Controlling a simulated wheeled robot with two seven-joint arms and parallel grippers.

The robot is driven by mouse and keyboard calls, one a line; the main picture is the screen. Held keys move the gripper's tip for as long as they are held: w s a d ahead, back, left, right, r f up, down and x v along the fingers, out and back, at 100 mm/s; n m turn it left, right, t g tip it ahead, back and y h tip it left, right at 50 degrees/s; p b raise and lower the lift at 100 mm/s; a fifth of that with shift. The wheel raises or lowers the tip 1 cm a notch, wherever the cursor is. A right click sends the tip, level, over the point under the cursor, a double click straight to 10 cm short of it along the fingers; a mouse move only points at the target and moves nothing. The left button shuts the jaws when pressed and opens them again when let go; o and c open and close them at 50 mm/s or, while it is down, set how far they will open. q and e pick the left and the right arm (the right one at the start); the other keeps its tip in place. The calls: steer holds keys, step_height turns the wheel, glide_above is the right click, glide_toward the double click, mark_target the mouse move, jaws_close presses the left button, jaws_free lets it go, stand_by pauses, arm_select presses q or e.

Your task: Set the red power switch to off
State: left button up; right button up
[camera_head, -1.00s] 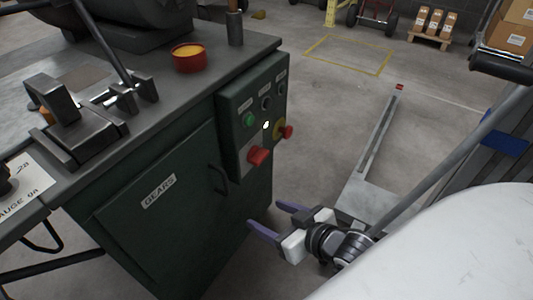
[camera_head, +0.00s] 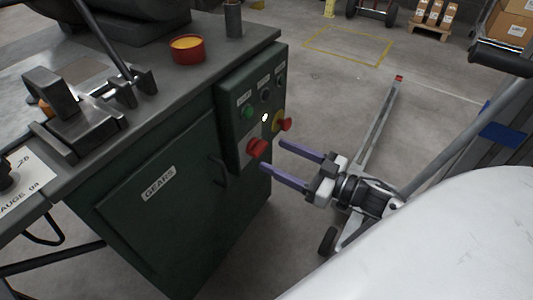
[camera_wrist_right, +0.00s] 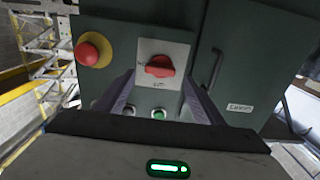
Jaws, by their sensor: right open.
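The red power switch (camera_head: 257,147) is a rotary knob on a pale plate, low on the green control box at the machine's right side. In the right wrist view the red switch (camera_wrist_right: 160,66) sits at the upper middle, its handle lying roughly crosswise on the plate; the labels are too small to read. My right gripper (camera_head: 271,156) is open and empty, its two purple fingers pointing at the box just right of the switch. In the wrist view its fingers (camera_wrist_right: 162,85) spread to either side below the switch. Contact is not visible. My left gripper is not in view.
A red emergency button (camera_head: 285,124) on a yellow plate sits beside the switch, with a green button (camera_head: 247,112) above. A cabinet door handle (camera_head: 217,172) sticks out on the left. A pallet jack (camera_head: 375,130) stands on the floor to the right.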

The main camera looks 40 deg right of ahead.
mark_target(263, 149)
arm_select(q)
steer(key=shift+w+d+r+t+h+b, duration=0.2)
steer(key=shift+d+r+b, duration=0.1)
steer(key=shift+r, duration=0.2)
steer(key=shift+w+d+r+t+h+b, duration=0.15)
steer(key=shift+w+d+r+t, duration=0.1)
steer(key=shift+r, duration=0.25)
arm_select(e)
steer(key=shift+x, duration=2.2)
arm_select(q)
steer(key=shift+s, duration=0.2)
arm_select(e)
steer(key=c, duration=1)
